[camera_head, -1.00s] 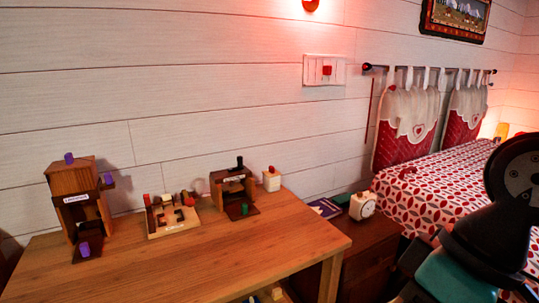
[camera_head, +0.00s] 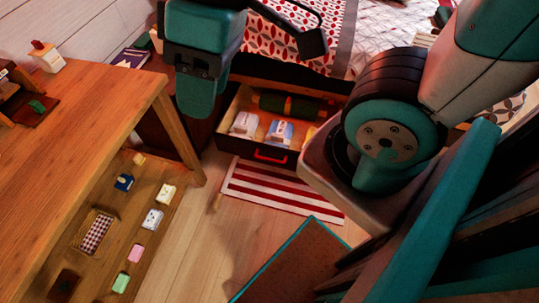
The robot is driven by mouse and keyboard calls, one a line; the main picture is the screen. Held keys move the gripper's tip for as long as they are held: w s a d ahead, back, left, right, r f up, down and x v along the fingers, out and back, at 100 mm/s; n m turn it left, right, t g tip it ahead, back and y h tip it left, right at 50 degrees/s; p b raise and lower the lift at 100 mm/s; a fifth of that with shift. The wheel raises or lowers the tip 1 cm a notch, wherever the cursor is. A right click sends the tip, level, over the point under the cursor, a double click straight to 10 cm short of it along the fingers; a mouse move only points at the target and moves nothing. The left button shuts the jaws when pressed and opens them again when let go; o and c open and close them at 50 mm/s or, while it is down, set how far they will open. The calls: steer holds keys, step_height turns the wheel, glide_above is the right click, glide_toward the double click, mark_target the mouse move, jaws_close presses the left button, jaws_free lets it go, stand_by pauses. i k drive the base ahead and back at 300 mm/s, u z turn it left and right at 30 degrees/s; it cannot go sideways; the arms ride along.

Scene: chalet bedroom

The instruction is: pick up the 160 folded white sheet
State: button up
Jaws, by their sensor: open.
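Two folded white items lie side by side in an open drawer (camera_head: 229,146) low under the bed. The left one (camera_head: 243,124) is mostly white with a small label. The right one (camera_head: 279,133) is white with a blue patch. The label writing is too small to read, so I cannot tell which is the 160 sheet. My gripper (camera_head: 203,85) is at the top of the view, above and left of the drawer in the picture. It is open, seen from the side, and nothing shows held in it. My arm hides the drawer's right end.
A dark green roll (camera_head: 290,106) lies behind the sheets. A red-and-white striped rug (camera_head: 275,187) lies before the drawer. The wooden table (camera_head: 75,150) stands left, with several small items on its lower shelf (camera_head: 150,240). The bed (camera_head: 300,20) is above the drawer.

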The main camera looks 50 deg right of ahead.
mark_target(245, 124)
steer(key=u, duration=1.2)
steer(key=k, duration=0.6)
steer(key=z, duration=3.25)
steer(key=i, duration=0.5)
steer(key=u, duration=1.35)
